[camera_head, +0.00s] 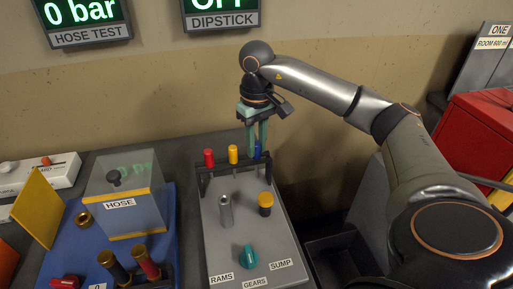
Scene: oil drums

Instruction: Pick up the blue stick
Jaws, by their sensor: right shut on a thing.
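The blue stick (258,150) stands at the right end of a dark rack (207,172) at the back of a grey panel. My right gripper (257,147) points down over it, its green fingers shut on the stick's upper part. The fingers hide part of the stick, and I cannot tell whether it has risen out of the rack. A red stick (208,158) and a yellow stick (233,154) stand in the same rack to its left. My left gripper is not in view.
The grey panel (219,240) carries a metal post (226,210), a yellow-topped post (265,204) and a teal knob (248,256). A clear HOSE box (123,190) stands to the left. A red box (480,135) is at the right. The wall is close behind the rack.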

